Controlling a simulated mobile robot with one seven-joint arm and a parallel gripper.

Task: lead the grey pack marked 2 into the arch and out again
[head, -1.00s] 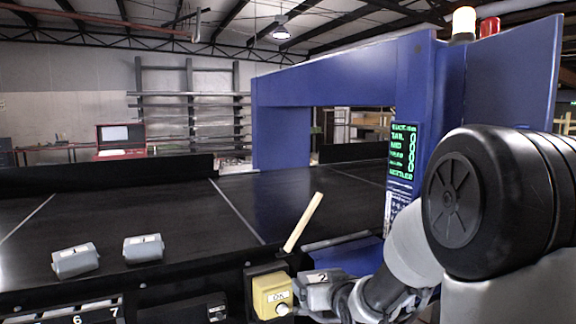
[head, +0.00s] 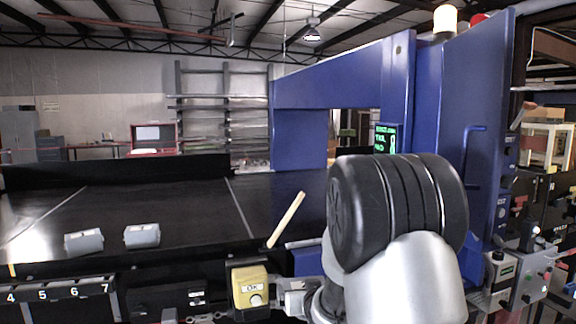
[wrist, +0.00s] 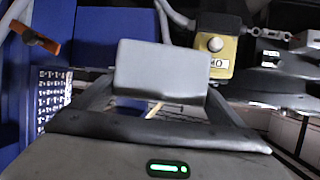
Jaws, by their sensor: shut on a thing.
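My gripper (wrist: 158,95) is shut on a grey pack (wrist: 162,68), which sits between its fingers in the wrist view. In the head view the held pack (head: 295,300) is partly hidden behind my arm, right of a yellow button box (head: 250,286). Its mark cannot be read now. The blue arch (head: 345,88) stands over the black belt (head: 185,205), beyond the pack. The pack is outside the arch, at the near side of the belt. My gripper's fingers are hidden in the head view.
Two other grey packs (head: 84,242) (head: 141,236) lie on the belt at left. A pale stick (head: 286,220) leans up near the button box. Numbered slots (head: 60,293) line the near left edge. The arch's green-lettered display (head: 385,138) is partly hidden by my arm.

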